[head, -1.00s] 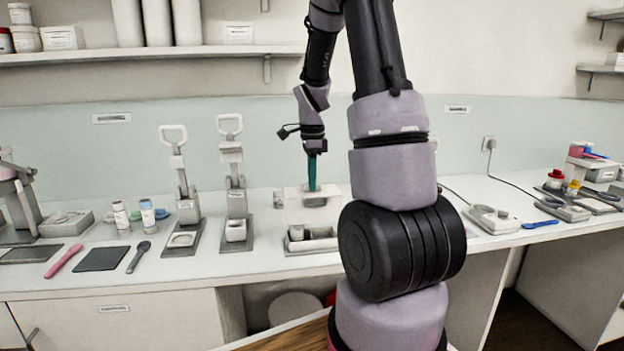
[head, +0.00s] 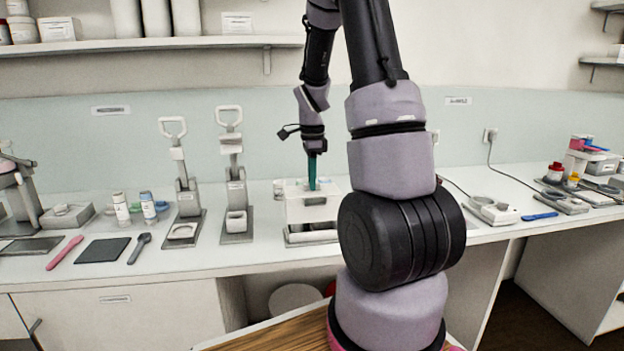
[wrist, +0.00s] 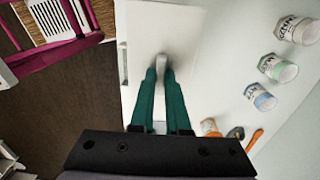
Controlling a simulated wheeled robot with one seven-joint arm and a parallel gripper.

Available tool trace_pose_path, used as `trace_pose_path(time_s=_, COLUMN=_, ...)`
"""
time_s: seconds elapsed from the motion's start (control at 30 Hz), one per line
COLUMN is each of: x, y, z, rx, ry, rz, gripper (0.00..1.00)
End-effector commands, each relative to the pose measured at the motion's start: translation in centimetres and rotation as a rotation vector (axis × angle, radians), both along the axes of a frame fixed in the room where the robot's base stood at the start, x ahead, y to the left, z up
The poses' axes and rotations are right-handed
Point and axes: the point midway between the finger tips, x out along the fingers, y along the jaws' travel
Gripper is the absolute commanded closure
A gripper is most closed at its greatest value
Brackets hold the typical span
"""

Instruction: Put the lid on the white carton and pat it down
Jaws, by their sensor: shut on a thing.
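My gripper (head: 312,186) points straight down over the white box shape on the bench in the head view. In the wrist view its two green fingers (wrist: 164,72) are shut on the small pale knob (wrist: 162,60) of a flat white lid (wrist: 185,35). The white carton (head: 311,236) is below, on the bench; the lid hides its inside in the wrist view. In the head view lid and carton run together, so I cannot tell whether the lid is fully seated. My arm hides part of the right side.
Two lever presses (head: 235,190) stand left of the carton. Several labelled jars (wrist: 277,67) stand behind it. A dark mat (head: 103,250), a pink tool (head: 65,252) and a spoon (head: 139,247) lie farther left. A scale (head: 494,211) is on the right.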

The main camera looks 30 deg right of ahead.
Motion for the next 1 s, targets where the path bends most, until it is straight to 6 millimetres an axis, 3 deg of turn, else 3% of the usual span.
trace_pose_path(time_s=1.0, x=0.0, y=0.0, z=-2.1, rx=0.0, ry=0.0, rz=0.0, gripper=1.0)
